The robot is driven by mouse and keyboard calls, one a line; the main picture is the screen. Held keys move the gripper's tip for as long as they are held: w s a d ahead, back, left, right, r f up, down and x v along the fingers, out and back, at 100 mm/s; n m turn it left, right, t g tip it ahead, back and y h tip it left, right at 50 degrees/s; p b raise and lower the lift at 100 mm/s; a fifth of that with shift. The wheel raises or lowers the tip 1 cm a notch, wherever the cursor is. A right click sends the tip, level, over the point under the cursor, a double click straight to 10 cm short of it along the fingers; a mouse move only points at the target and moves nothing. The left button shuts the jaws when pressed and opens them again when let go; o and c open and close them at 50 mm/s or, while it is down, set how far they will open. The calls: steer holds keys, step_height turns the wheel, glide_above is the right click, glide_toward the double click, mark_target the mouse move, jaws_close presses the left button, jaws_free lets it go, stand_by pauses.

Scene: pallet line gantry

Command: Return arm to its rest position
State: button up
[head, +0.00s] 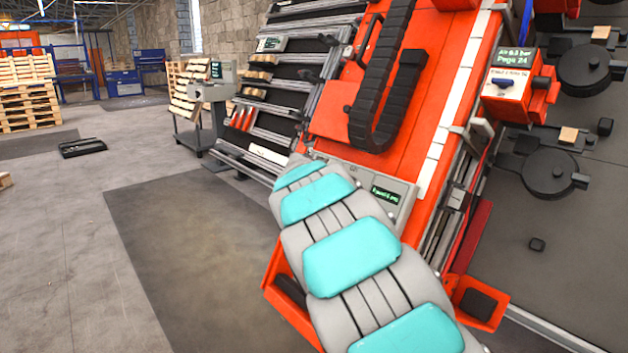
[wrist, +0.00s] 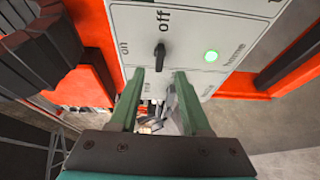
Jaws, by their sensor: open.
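My gripper (wrist: 158,76) is open and empty in the wrist view. Its two green fingers stand apart in front of a light grey panel (wrist: 195,30). A black rotary knob (wrist: 159,56) on that panel shows between and just beyond the fingertips, with no visible contact. The knob's grip lies roughly up and down in the picture, below the word "off"; "on" is at its left.
The orange machine (head: 335,115) with a black cable chain (head: 375,110) stands beyond my arm. A small display box (head: 385,195) is close to the arm. An orange control box (head: 505,88) stands at the right. Pallets (head: 25,95) stand far left; the left floor is mostly clear.

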steer(key=s+d+f+m+g, duration=0.15)
steer(key=s+d, duration=0.25)
steer(key=s, duration=0.4)
steer(key=s+d+f+m+g, duration=0.1)
steer(key=s+d+m+g, duration=0.25)
steer(key=s, duration=0.55)
steer(key=s+d+f+m+g, duration=0.2)
steer(key=s+d, duration=0.3)
steer(key=s, duration=0.3)
steer(key=s+a+f+m+g+y, duration=0.1)
steer(key=s+a+f+g, duration=0.1)
steer(key=s, duration=1)
steer(key=s+a+f+m+g+y, duration=0.1)
steer(key=s+a+f, duration=0.3)
steer(key=s, duration=0.8)
steer(key=s+a+f+m+g+y, duration=0.1)
steer(key=s+a+f+g+y, duration=0.2)
steer(key=s, duration=0.9)
steer(key=shift+a+f, duration=0.6)
steer(key=shift+f, duration=0.3)
steer(key=shift+o, duration=0.4)
